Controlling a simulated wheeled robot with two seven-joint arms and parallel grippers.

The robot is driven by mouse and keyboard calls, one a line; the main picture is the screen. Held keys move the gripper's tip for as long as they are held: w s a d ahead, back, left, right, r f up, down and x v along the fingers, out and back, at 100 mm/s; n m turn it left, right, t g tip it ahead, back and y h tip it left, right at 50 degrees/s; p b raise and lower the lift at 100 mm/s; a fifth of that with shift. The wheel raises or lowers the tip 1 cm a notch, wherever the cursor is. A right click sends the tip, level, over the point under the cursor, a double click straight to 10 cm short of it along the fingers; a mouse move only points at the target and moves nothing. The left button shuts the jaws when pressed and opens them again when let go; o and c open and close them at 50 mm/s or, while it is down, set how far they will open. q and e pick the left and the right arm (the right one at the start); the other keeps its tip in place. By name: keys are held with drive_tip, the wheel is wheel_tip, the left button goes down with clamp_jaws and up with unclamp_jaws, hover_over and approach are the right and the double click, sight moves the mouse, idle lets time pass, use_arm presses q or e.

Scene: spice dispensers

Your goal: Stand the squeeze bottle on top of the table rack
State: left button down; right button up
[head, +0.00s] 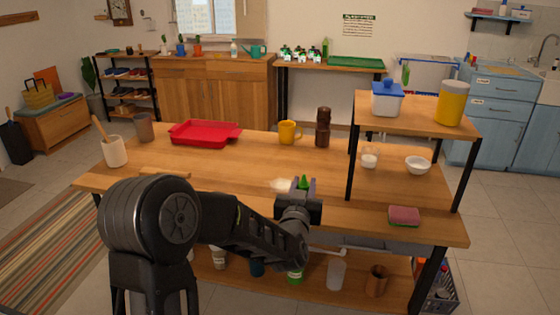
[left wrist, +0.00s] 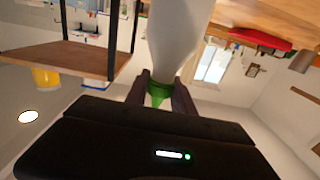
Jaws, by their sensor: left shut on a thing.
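The squeeze bottle has a green pointed cap (head: 304,183) and a white body, which fills the upper middle of the left wrist view (left wrist: 178,32). My left gripper (head: 301,190) is shut on the green cap, with the tip showing between its fingers. The table rack (head: 400,111) stands at the table's right end, a wooden board on black posts, to the right of the gripper. It also shows in the left wrist view (left wrist: 70,62). My right gripper is not in view.
A blue-lidded container (head: 387,101) and a yellow jar (head: 451,104) stand on the rack top, with bare board between them. Below are a small white jar (head: 370,158) and a bowl (head: 418,165). A brown mill (head: 323,128) and yellow mug (head: 290,132) stand left of it.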

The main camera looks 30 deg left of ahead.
use_arm(q)
drive_tip(key=s+d+f+m+h+p, duration=0.1)
drive_tip(key=s+d+f+m+h, duration=0.1)
drive_tip(key=d, duration=0.5)
drive_tip(key=s+d+f+m+t+h+p, duration=0.1)
drive_tip(key=s+d+f+m+h+p, duration=0.1)
drive_tip(key=d+f+h, duration=0.2)
drive_tip(key=d, duration=0.3)
drive_tip(key=shift+d+f+p, duration=0.3)
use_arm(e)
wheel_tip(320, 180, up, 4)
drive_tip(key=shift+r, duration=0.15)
use_arm(q)
drive_tip(key=shift+s, duration=0.1)
